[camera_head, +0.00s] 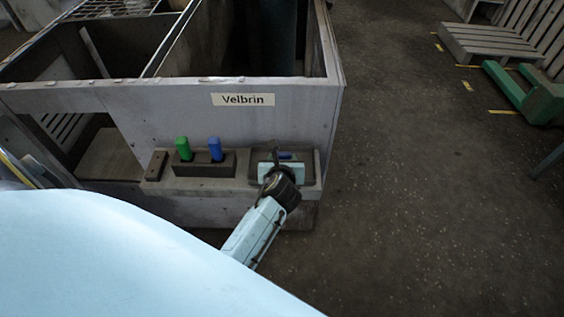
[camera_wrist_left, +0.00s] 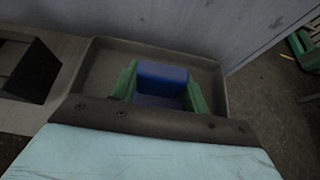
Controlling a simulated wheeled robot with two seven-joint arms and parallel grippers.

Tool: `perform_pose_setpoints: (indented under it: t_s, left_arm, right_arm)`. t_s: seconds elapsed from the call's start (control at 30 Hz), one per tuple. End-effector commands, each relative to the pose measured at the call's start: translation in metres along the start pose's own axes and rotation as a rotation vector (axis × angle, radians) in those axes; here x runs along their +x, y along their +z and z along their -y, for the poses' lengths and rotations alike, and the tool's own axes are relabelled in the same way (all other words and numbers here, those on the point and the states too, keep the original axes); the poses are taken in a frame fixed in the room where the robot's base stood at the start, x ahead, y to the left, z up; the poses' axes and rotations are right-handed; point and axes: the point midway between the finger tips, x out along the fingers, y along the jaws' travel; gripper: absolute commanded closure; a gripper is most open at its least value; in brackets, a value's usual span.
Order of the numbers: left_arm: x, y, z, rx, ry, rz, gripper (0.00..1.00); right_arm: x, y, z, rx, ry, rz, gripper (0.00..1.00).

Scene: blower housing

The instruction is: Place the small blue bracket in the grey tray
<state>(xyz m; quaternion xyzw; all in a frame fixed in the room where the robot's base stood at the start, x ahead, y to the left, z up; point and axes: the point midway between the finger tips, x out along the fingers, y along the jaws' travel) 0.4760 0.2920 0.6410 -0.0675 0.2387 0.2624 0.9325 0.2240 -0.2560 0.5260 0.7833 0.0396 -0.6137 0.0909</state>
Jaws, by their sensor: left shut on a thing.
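The small blue bracket (camera_wrist_left: 162,75) is between the green fingers of my left gripper (camera_wrist_left: 160,88) in the wrist view. A bit of its blue (camera_head: 286,156) shows in the head view beyond the gripper (camera_head: 280,164). The gripper is shut on the bracket and is over the grey tray (camera_head: 314,183). In the wrist view, the tray's rim (camera_wrist_left: 90,55) surrounds the bracket on the visible sides. I cannot tell whether the bracket touches the tray floor. My right gripper is not in view.
A dark holder (camera_head: 204,170) left of the tray has an upright green piece (camera_head: 183,148) and an upright blue piece (camera_head: 215,149). A small brown block (camera_head: 157,165) stands further left. The grey housing wall labelled Velbrin (camera_head: 243,99) rises behind. Open floor lies to the right.

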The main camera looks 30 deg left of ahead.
Motion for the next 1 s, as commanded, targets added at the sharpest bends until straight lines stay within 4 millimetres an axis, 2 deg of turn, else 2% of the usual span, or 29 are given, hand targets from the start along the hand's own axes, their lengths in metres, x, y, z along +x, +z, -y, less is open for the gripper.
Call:
perform_pose_setpoints:
  t_s: [0.47, 0.5, 0.63, 1.0]
  left_arm:
    - [0.0027, -0.0041, 0.0004, 0.0, 0.0, 0.002, 0.8]
    - [0.0024, -0.0039, 0.0004, -0.001, 0.0, 0.001, 0.5]
    - [0.0023, -0.0039, 0.0004, -0.001, 0.0, 0.001, 0.33]
    - [-0.0006, 0.0006, 0.0004, -0.002, 0.0, 0.0, 0.33]
  right_arm:
    - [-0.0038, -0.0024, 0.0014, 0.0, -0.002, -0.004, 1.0]
    - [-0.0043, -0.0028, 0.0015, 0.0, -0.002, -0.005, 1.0]
    - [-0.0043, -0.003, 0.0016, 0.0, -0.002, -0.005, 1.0]
    - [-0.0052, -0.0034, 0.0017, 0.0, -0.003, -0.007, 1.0]
